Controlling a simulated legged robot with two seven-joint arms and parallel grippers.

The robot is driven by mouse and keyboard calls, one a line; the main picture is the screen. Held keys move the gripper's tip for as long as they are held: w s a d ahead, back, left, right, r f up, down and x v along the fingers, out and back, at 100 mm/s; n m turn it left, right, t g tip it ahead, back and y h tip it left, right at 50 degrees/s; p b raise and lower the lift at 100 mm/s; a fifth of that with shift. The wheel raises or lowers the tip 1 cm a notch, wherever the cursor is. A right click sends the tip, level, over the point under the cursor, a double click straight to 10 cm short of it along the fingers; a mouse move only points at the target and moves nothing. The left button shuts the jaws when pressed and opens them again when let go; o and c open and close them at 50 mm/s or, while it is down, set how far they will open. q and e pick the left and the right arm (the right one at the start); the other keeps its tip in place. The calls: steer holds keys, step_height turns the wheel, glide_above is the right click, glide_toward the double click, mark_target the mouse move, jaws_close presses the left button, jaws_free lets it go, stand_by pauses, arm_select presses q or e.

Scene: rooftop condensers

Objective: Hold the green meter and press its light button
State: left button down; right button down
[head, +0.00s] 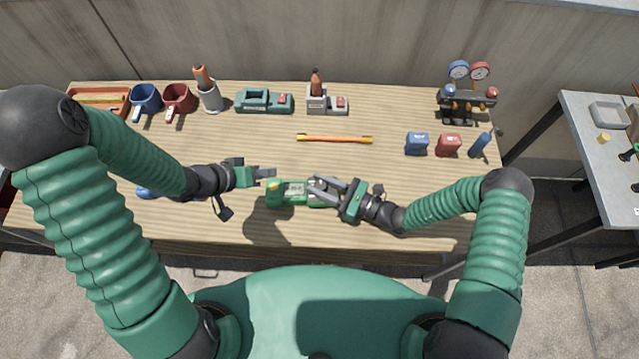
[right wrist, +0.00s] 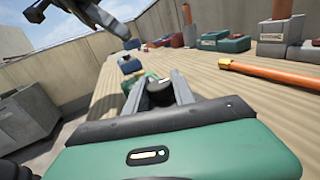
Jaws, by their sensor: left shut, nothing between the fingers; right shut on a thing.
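The green meter (head: 290,188) lies near the front middle of the wooden table, with a pale screen on its upper face. My right gripper (head: 318,188) is shut on its right end and covers part of it. In the right wrist view the fingers (right wrist: 160,92) close around a dark round part, with a little green and yellow of the meter (right wrist: 150,76) beyond. My left gripper (head: 270,173) is shut and empty, just above and to the left of the meter in the picture. I cannot make out the light button.
An orange rod (head: 334,139) lies behind the meter on the table (head: 370,170). Blue (head: 417,143) and red (head: 448,145) blocks stand to the right. Mugs, a green tool holder (head: 264,101) and gauges (head: 470,72) line the back. A blue object (head: 146,192) is partly hidden by my left arm.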

steer(key=c, duration=1)
jaws_free()
steer(key=shift+o, duration=0.2)
steer(key=o, duration=0.4)
steer(key=shift+o, duration=0.2)
steer(key=v, duration=0.9)
steer(key=shift+d+p, duration=0.1)
steer(key=shift+p, duration=0.25)
arm_select(q)
steer(key=shift+r, duration=0.3)
